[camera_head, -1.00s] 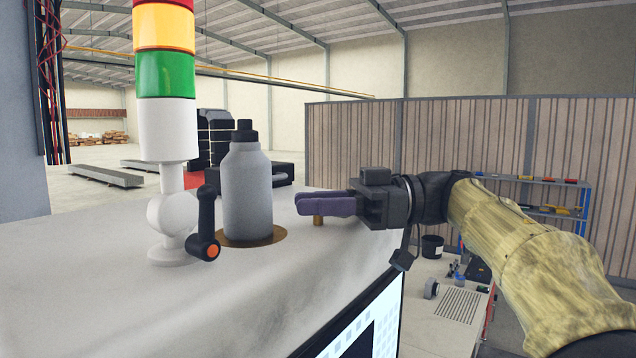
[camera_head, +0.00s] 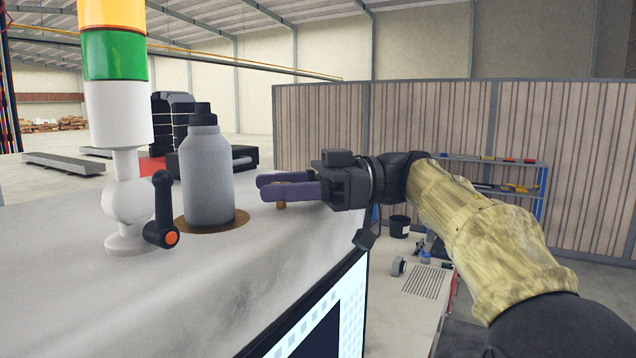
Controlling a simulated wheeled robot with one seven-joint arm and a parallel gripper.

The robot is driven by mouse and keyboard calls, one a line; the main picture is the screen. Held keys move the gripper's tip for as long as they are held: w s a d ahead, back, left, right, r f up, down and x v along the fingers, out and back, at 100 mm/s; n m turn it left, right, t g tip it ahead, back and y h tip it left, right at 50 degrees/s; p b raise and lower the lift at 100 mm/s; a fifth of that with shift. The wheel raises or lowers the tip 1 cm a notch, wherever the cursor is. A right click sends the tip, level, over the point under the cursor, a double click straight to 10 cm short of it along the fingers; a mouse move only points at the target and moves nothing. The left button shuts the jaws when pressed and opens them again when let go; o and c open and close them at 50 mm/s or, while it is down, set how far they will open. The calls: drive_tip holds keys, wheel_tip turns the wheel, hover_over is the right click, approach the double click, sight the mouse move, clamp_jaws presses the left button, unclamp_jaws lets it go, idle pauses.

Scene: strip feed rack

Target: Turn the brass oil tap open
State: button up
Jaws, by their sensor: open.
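A small brass stub (camera_head: 281,205), which looks like part of the oil tap, shows on the grey cabinet top (camera_head: 300,232). Only its lower end is visible; my gripper's fingers hide the rest, including any handle. My gripper (camera_head: 261,186) is open, with its purple fingers pointing left across the stub. The two fingers show one above the other with a narrow gap. I cannot tell whether either finger touches the tap or whether part of it lies between them.
A grey bottle (camera_head: 207,178) with a black cap stands on a brass-coloured disc left of my fingers. Further left are a signal tower (camera_head: 118,110) and a black lever (camera_head: 163,205) with an orange end. A screen (camera_head: 335,320) is on the cabinet's front. The cabinet top's foreground is clear.

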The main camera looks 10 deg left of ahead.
drive_tip(key=shift+d, duration=0.1)
drive_tip(key=b+v, duration=0.2)
drive_tip(key=v, duration=1.5)
drive_tip(key=shift+w+b, duration=0.2)
drive_tip(key=shift+b, duration=0.2)
drive_tip(key=shift+d+f, duration=0.1)
